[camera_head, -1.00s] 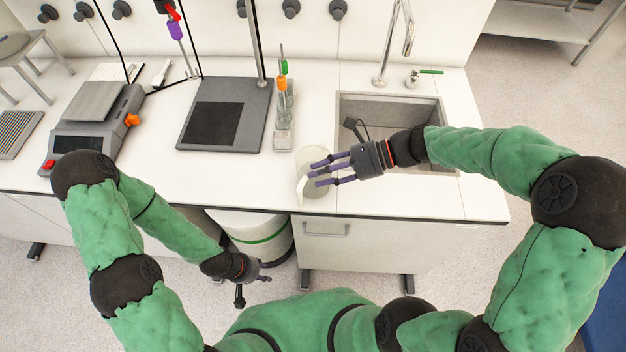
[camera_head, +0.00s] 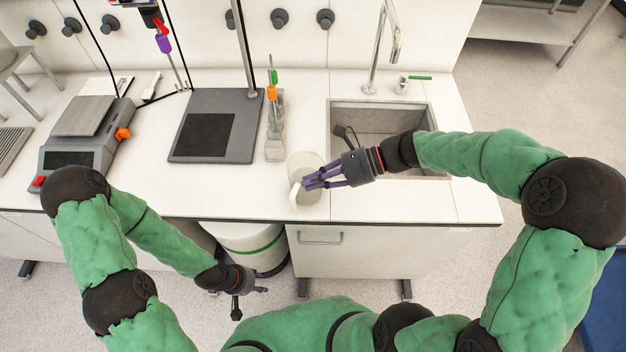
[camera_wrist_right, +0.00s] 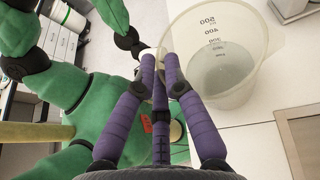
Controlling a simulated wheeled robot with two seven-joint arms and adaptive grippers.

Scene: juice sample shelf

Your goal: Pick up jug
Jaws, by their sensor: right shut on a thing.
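The jug (camera_head: 307,166) is a translucent beaker with a white handle, standing on the white counter just left of the sink. It also shows in the right wrist view (camera_wrist_right: 225,60), with measuring marks and what looks like clear liquid inside. My right gripper (camera_head: 310,182) reaches in from the right, its purple fingers closed together on the handle. In the right wrist view the fingertips meet over the white handle, which they mostly hide. My left gripper (camera_head: 258,289) hangs low in front of the counter, empty; its finger opening is too small to judge.
The sink (camera_head: 385,125) with a tall tap (camera_head: 380,50) lies right of the jug. A white bin (camera_head: 250,242) is under the counter.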

